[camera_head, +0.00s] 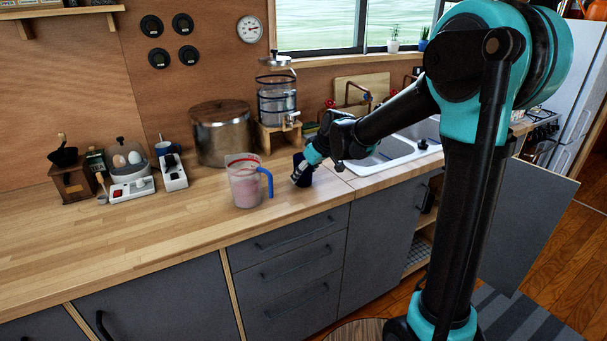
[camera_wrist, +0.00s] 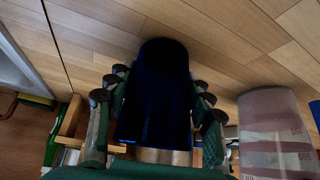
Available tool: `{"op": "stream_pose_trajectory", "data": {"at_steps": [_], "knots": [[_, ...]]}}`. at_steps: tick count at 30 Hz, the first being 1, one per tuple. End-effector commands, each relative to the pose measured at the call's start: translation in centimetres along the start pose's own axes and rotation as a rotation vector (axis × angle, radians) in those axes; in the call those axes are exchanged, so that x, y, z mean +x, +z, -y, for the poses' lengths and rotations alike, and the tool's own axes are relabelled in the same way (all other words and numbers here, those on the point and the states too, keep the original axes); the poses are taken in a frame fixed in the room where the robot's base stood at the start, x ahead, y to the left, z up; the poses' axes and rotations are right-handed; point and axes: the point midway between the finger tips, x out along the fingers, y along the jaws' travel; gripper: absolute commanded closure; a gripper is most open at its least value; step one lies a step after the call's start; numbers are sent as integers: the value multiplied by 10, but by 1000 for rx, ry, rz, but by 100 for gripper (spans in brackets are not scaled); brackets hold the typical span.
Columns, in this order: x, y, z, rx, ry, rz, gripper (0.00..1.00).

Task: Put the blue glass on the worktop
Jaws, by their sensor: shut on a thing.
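The dark blue glass (camera_wrist: 155,105) is between the fingers of my gripper (camera_wrist: 160,82) in the wrist view. The fingers are shut on it from both sides. In the head view the glass (camera_head: 306,172) is a small dark shape at my gripper (camera_head: 301,176), partly hidden by the fingers. It is over the wooden worktop (camera_head: 150,225), right of the measuring jug and left of the sink. Its lower end is at or very close to the worktop; I cannot tell if it touches.
A clear measuring jug (camera_head: 245,183) with pink contents and a blue handle stands close to the left of my gripper. The sink (camera_head: 400,145) is to the right, and a large metal pot (camera_head: 221,133) behind. The front left worktop is clear.

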Motion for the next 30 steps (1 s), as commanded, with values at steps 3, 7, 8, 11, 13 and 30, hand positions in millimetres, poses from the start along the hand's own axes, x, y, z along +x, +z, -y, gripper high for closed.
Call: {"op": "stream_pose_trajectory", "data": {"at_steps": [3, 7, 8, 11, 13, 30], "knots": [[0, 0, 0, 0, 0, 0, 83], [1, 0, 0, 0, 0, 0, 83], [1, 1, 0, 0, 0, 0, 83], [2, 1, 0, 0, 0, 0, 41], [2, 1, 0, 0, 0, 0, 32], [-18, 0, 0, 0, 1, 0, 27]]}}
